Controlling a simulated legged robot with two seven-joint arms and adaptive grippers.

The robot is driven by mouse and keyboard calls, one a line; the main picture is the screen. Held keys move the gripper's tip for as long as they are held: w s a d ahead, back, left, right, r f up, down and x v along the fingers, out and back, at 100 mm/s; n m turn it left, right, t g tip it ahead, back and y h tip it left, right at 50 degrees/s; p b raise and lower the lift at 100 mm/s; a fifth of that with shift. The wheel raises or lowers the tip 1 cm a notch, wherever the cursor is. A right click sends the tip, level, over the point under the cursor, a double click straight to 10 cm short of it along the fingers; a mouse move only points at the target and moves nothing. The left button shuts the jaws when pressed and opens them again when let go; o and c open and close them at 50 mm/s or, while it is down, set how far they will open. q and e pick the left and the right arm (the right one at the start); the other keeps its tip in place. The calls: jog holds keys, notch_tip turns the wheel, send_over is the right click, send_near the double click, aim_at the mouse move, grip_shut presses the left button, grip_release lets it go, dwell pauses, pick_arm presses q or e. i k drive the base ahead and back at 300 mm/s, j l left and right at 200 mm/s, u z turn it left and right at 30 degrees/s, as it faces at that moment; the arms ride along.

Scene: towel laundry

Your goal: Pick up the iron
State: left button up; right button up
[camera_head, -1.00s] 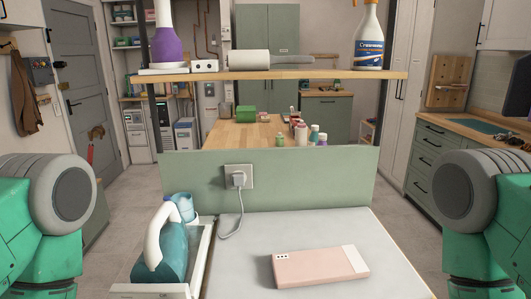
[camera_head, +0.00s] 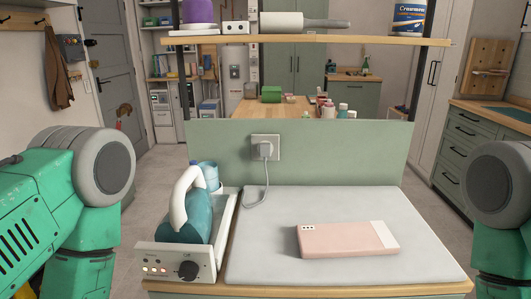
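The iron (camera_head: 188,212) is teal with a white arched handle. It rests on a white base (camera_head: 180,262) with a knob and lit buttons, at the left end of the worktop. My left arm comes in at the left edge and my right arm at the right edge. Both stay apart from the iron, and neither gripper shows in the view.
A pink box-like item (camera_head: 345,240) lies on the grey ironing pad (camera_head: 262,262). A blue cup (camera_head: 208,174) stands behind the iron. A plug with a cord (camera_head: 265,149) sits in the green back panel (camera_head: 345,155). A wooden shelf (camera_head: 300,39) runs above.

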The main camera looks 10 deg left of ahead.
aim_at(188, 220)
jog(key=j+z, duration=0.4)
jog(key=j, duration=0.2)
jog(key=j+z, duration=0.45)
jog(key=j, duration=0.2)
jog(key=k+j+z, duration=0.1)
jog(key=j+z, duration=0.3)
jog(key=j, duration=0.2)
